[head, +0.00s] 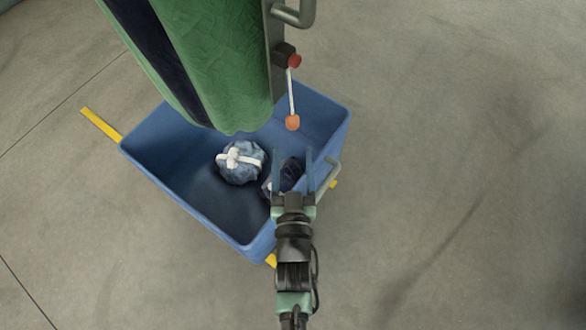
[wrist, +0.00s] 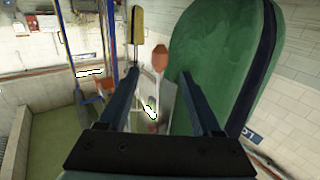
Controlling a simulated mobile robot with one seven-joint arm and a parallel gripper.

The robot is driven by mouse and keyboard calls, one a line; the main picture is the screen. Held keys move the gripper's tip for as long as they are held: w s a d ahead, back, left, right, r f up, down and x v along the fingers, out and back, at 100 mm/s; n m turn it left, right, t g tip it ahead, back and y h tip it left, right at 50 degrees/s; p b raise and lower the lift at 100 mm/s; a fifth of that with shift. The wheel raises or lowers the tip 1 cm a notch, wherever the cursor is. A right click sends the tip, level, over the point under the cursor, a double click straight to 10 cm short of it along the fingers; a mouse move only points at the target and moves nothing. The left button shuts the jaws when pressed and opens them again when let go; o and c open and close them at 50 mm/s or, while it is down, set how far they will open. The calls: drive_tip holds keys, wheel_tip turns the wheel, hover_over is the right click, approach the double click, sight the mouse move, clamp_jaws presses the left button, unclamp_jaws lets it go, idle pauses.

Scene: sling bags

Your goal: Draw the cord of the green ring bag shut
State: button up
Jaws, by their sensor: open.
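The green bag (head: 224,60) hangs in the upper part of the head view, with a dark blue stripe down its left side. In the wrist view the green bag (wrist: 222,65) fills the right. A short white cord (head: 291,92) runs from a black block with a red bead (head: 294,61) to an orange bead (head: 292,122) at its end. My gripper (head: 292,155) is open and empty, its fingertips just short of the orange bead. In the wrist view the orange bead (wrist: 160,57) appears between the fingers. The bag's mouth is not in view.
A blue bin (head: 150,155) stands below the bag. It holds a blue bundle with white straps (head: 240,161) and a darker bundle (head: 289,174) partly behind my gripper. A grey metal tube (head: 304,14) curves beside the bag. Floor at the right is clear.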

drive_tip(key=s, duration=0.3)
drive_tip(key=shift+s, duration=0.25)
idle(0.4)
